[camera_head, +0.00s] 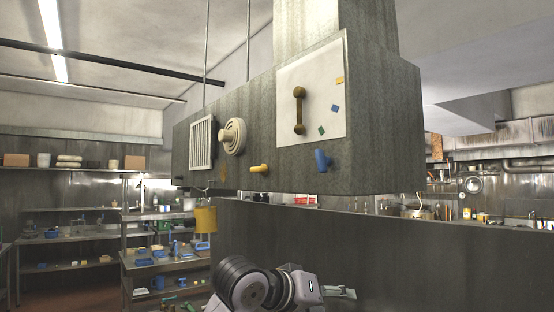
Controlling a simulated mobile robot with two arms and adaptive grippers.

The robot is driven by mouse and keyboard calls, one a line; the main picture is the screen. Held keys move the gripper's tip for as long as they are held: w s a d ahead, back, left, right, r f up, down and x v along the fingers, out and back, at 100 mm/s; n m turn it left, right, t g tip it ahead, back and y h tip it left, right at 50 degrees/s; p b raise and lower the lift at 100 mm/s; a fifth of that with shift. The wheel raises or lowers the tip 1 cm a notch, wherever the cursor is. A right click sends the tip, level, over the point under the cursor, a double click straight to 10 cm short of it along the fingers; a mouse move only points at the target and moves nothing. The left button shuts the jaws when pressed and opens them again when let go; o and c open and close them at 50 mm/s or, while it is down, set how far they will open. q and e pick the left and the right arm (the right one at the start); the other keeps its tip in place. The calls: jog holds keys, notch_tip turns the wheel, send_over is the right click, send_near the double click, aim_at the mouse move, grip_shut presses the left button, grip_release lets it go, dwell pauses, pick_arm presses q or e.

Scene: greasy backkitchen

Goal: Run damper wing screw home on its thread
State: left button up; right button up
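I cannot tell for certain which part is the damper wing screw. On the hood's grey side face, a blue knob-like part (322,160) sticks out at the lower right and a small yellow one (259,168) at the lower left. A round beige ringed part (232,136) with a stub at its middle sits beside a pale louvred grille (202,143). A brown handle (298,111) stands upright on a pale square panel (318,84). Threads are too small to see. Part of my arm shows at the bottom centre, below the hood and apart from it. I make out neither gripper.
The hood (385,150) hangs over a long grey partition (420,250). A yellow container (205,219) stands left of it. Steel shelves (70,238) with blue items fill the left. Pots and bottles stand behind the partition at right. The space before the hood face looks clear.

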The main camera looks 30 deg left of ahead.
pick_arm(q)
jog(key=s+a+r+n+t, duration=0.1)
jog(key=s+a+r+t, duration=0.15)
jog(key=r, duration=1.25)
jog(key=n+t+h, duration=0.1)
jog(key=h, duration=0.1)
send_near(318, 159)
jog(key=p+x, duration=0.2)
jog(key=x, duration=0.7)
jog(key=shift+p, duration=0.4)
jog(key=shift+a+f, duration=0.15)
jog(key=shift+c, duration=0.6)
jog(key=shift+s, duration=0.1)
jog(key=c, duration=0.5)
grip_shut()
pick_arm(e)
notch_tip(318, 159, up, 2)
jog(key=shift+a+r, duration=0.1)
jog(key=shift+r, duration=0.1)
